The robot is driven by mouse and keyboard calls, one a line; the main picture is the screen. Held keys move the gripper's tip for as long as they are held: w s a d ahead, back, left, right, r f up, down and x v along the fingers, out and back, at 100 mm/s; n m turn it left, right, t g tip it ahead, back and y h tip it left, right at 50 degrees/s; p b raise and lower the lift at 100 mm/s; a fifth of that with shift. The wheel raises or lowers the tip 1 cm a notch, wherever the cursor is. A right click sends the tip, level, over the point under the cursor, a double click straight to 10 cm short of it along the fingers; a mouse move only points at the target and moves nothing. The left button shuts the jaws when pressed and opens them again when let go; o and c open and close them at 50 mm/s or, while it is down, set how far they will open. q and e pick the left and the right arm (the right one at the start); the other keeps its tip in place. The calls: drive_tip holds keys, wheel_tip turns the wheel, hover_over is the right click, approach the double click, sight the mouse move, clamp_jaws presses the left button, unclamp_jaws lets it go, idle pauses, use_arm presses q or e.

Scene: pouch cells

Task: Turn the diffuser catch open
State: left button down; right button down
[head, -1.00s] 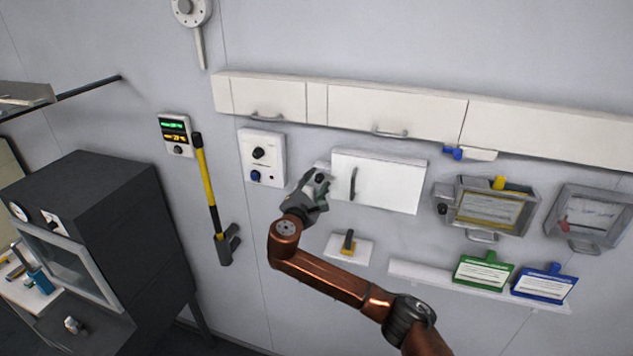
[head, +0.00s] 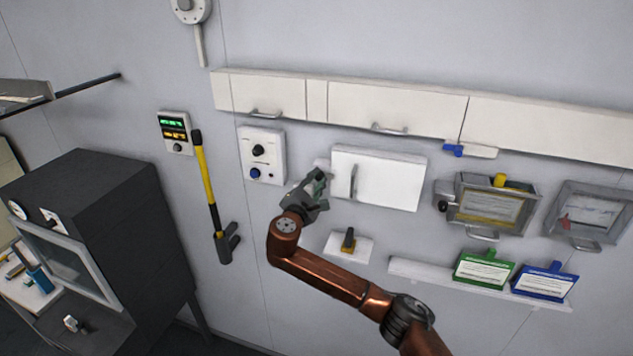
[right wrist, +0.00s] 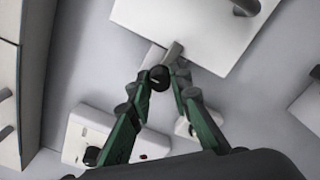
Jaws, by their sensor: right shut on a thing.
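The diffuser looks like a white rectangular panel (head: 385,182) on the wall, with an upright bar handle near its left side; this panel also shows in the right wrist view (right wrist: 195,25). A small pale catch tab (right wrist: 173,52) sticks out at the panel's edge. My right gripper (head: 322,177) is at the panel's left edge. In the right wrist view, its green-sided fingers (right wrist: 168,79) close together at the catch's near end, shut on it. The fingertips hide part of the catch. My left gripper is not in view.
A white control box with knobs (head: 274,143) is left of my right gripper. A small plate with a dark-and-yellow lever (head: 348,242) sits below the panel. White cupboards (head: 385,104) run above. A clear-fronted case (head: 493,208) is to the right.

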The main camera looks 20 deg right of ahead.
drive_tip(key=m+b, duration=1)
drive_tip(key=b, duration=0.1)
drive_tip(key=shift+a+f, duration=0.1)
drive_tip(key=shift+f, duration=0.1)
drive_tip(key=m+b, duration=0.3)
drive_tip(key=m, duration=0.1)
drive_tip(key=shift+r+m+b, duration=0.15)
drive_tip(key=shift+m+b, duration=0.8)
drive_tip(key=shift+m, duration=0.75)
drive_tip(key=c, duration=1.8)
unclamp_jaws()
drive_tip(key=shift+o, duration=0.2)
